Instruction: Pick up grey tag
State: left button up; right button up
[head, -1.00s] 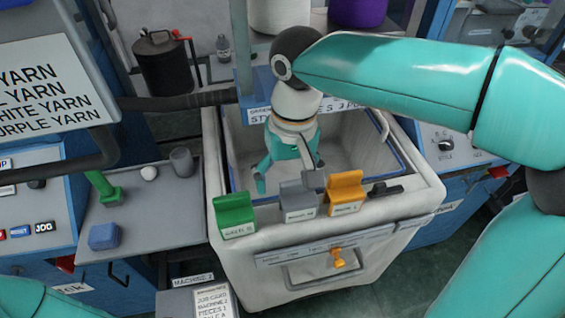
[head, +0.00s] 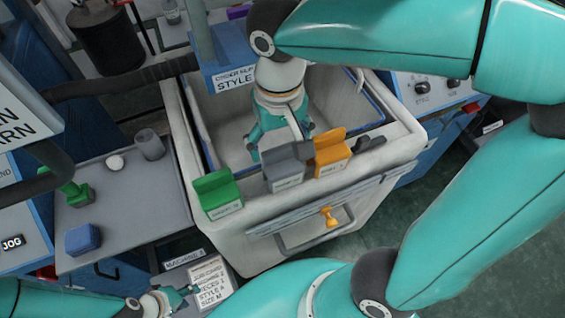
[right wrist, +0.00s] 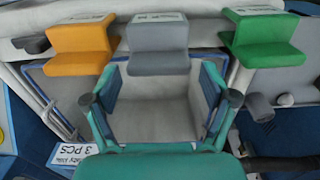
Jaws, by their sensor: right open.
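The grey tag (head: 286,172) sits on the front rim of the white bin (head: 225,238), between the green tag (head: 217,194) and the orange tag (head: 331,153). In the right wrist view the grey tag (right wrist: 157,46) is upside down, centred beyond my fingertips. My right gripper (head: 279,143) points down over the bin, just behind the grey tag. In the right wrist view my right gripper (right wrist: 160,98) has its fingers wide apart, with nothing between them; the tag is apart from them. My left gripper (head: 178,296) is low at the left, small and partly seen; its jaw opening is unclear.
A black clip (head: 368,143) lies on the rim beyond the orange tag. A side table (head: 130,215) at left holds a blue block (head: 83,239) and a grey cup (head: 149,145).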

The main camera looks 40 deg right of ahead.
aim_at(281, 160)
jog(key=shift+d+f, duration=0.1)
jog(key=shift+f, duration=2.8)
jog(key=shift+c, duration=0.3)
jog(key=c, duration=0.7)
jog(key=shift+r, duration=0.1)
notch_tip(281, 160, up, 20)
jog(key=p, duration=0.2)
